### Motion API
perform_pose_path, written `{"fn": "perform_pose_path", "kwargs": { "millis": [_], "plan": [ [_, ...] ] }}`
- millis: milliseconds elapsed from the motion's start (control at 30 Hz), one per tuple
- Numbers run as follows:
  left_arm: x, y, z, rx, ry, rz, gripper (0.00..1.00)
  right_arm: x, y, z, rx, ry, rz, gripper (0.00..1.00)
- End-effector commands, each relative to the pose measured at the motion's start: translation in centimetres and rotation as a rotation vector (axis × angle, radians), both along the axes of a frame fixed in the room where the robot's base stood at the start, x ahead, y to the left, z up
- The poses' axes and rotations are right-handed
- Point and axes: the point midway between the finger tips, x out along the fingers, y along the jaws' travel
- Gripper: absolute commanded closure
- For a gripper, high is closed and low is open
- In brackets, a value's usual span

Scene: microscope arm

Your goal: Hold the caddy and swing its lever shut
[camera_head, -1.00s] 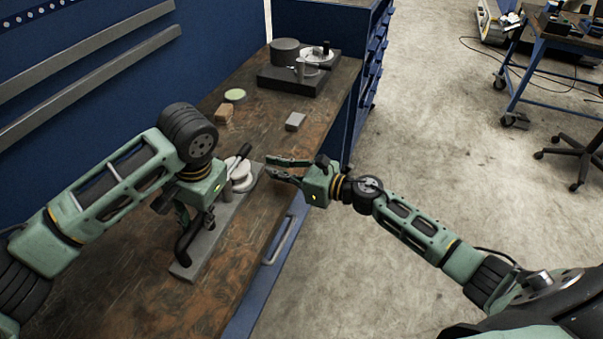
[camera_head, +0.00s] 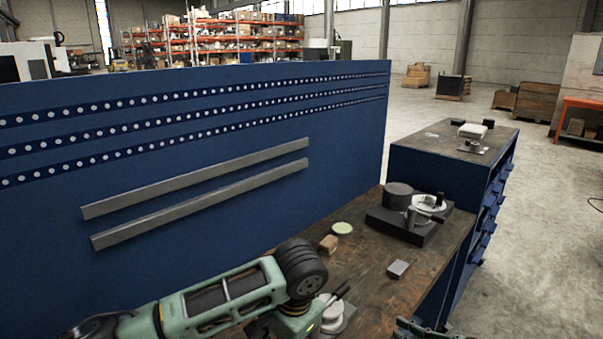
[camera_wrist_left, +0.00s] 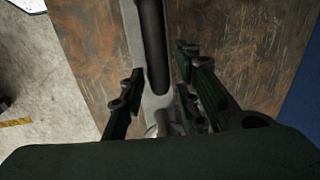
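The caddy shows only partly in the head view: its pale round discs (camera_head: 333,310) and the black-tipped lever (camera_head: 341,291) stick up beside my left arm at the bottom edge. The lever slants up to the right. In the left wrist view, the caddy's black handle (camera_wrist_left: 154,45) runs over its grey base (camera_wrist_left: 134,28). My left gripper (camera_wrist_left: 158,82) is open, with one finger on each side of the handle and visible gaps between. Its fingers are out of the head view. A bit of my right gripper (camera_head: 415,328) shows at the bottom edge; its fingertips are cut off.
The brown worktop (camera_head: 365,270) holds a wooden block (camera_head: 328,244), a green-topped disc (camera_head: 342,228), a grey block (camera_head: 398,268) and a dark fixture (camera_head: 405,225) farther back. A blue panel (camera_head: 230,240) stands along the left. Open floor (camera_head: 545,240) lies right.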

Motion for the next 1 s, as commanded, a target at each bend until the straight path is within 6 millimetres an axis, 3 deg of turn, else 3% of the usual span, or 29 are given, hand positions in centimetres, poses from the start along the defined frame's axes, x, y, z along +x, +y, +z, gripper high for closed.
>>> {"fn": "perform_pose_path", "kwargs": {
  "millis": [467, 1000],
  "plan": [
    [-0.1, -0.1, 0.6, 0.0, 0.002, -0.002, 0.6, 0.0, 0.0, 0.0, 0.0, 0.0, 0.0, 1.0],
    [-1.3, -1.5, 10.4, 0.002, -0.003, -0.001, 0.6, 0.0, 0.0, 0.0, 0.0, 0.0, 0.0, 1.0]
  ]
}}
